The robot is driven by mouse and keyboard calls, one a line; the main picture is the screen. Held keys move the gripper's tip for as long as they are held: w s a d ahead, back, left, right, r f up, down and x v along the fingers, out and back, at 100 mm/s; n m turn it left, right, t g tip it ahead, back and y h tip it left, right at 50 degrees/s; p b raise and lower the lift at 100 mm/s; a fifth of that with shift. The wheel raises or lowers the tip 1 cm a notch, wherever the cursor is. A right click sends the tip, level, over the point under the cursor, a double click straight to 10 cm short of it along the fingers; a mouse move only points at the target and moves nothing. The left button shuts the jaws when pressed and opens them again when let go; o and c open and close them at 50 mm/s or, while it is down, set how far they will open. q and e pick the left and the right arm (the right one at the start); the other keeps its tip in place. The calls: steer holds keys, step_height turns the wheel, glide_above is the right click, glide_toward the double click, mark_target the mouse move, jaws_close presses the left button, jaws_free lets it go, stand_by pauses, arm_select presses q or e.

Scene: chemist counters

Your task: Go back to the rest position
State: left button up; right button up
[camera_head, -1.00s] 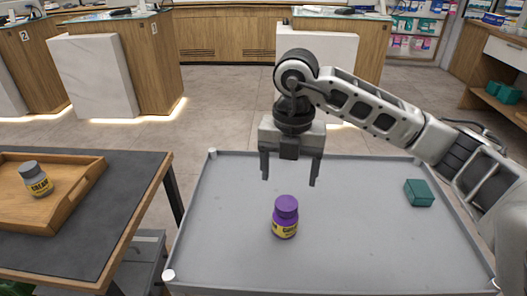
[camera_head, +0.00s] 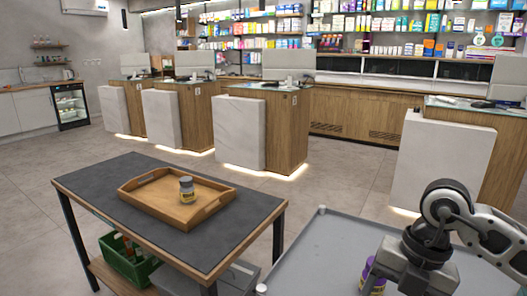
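My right arm comes in at the lower right, and its gripper (camera_head: 405,278) points down over the grey tray table (camera_head: 318,250). Its fingers run out of the bottom of the view, so I cannot see whether they are open. A purple bottle (camera_head: 372,278) stands on the grey tray table, partly hidden behind the gripper and cut off at the bottom edge. I cannot tell whether they touch. My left gripper is not in view.
A dark-topped table (camera_head: 110,193) at the left holds a wooden tray (camera_head: 150,203) with a grey bottle (camera_head: 186,189) standing in it. A green crate (camera_head: 125,262) sits on its lower shelf. Counters (camera_head: 285,130) and stocked shelves line the back. Open floor lies between.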

steer(key=s+a+n+g+y, duration=0.1)
steer(key=s+a+n+y, duration=0.15)
steer(key=a+y, duration=0.4)
steer(key=s+a+n+g+y, duration=0.1)
steer(key=s+a+g+y, duration=0.2)
steer(key=a, duration=0.6)
steer(key=a+r+m+t+y, duration=0.5)
steer(key=r+y, duration=0.2)
steer(key=y, duration=0.2)
steer(key=w+d+f+m+t+h+p, duration=0.1)
steer(key=w+d+f+m+t+h, duration=0.3)
steer(key=m+t, duration=0.55)
steer(key=w+d+f+m+t+h+p, duration=0.1)
steer(key=d+f+m+t+h, duration=0.3)
steer(key=m+t+h, duration=0.5)
steer(key=s+d+f+m+g+h, duration=0.2)
steer(key=s+f+m+g, duration=0.2)
steer(key=f, duration=0.4)
steer(key=s+d+f+m+g+h, duration=0.2)
steer(key=s+d+f+m+g, duration=0.1)
steer(key=s+f, duration=0.3)
step_height(320, 180, down, 2)
steer(key=shift+d+f+m+g+h, duration=0.2)
steer(key=shift+d+m+g+h, duration=0.15)
steer(key=shift+g, duration=0.3)
